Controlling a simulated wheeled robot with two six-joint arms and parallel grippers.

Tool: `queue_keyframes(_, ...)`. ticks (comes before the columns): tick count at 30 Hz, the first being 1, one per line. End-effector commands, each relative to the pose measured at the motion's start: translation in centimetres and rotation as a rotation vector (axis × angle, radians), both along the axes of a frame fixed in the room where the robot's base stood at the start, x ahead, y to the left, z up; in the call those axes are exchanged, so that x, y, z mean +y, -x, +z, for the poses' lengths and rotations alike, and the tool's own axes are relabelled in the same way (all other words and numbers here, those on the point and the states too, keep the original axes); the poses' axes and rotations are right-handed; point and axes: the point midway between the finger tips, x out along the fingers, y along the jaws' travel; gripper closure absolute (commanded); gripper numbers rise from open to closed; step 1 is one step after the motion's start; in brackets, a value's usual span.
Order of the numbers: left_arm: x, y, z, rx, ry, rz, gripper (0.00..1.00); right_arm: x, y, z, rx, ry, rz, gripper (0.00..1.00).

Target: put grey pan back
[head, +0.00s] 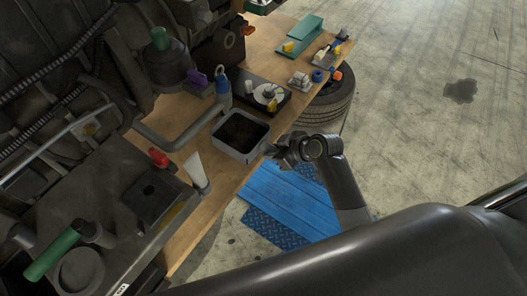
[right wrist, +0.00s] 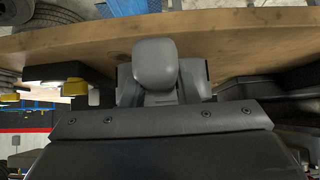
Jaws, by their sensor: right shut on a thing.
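The grey pan (head: 232,154) is a square, open tray with a dark inside, in the middle of the head view. It is at the near edge of the wooden bench (head: 215,192); I cannot tell whether it rests on the wood or is held just above it. My right gripper (head: 271,151) is shut on the pan's right corner, at the rim. In the right wrist view a grey gripper finger (right wrist: 155,62) shows in front of the wooden bench edge, and the pan cannot be clearly made out there. My left gripper is not in view.
A white tube (head: 196,170) and a blue-topped bottle (head: 223,90) stand near the pan. A black tray with a disc (head: 264,94) lies behind it. Dark engine parts crowd the left. A tyre (head: 330,103) and a blue platform (head: 290,200) are beside the bench on the floor.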

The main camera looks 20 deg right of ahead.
Motion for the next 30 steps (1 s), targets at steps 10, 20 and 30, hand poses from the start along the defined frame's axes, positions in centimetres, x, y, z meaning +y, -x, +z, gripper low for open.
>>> queue_keyframes(10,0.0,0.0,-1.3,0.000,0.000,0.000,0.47,1.9,-2.4,-0.1,-0.004,-0.003,0.001,1.00)
queue_keyframes(20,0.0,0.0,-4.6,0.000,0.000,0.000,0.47,2.3,-2.9,-3.1,-0.002,-0.001,-0.001,1.00)
queue_keyframes(30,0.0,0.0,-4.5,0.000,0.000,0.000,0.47,2.3,-2.9,-3.1,-0.003,-0.001,-0.001,1.00)
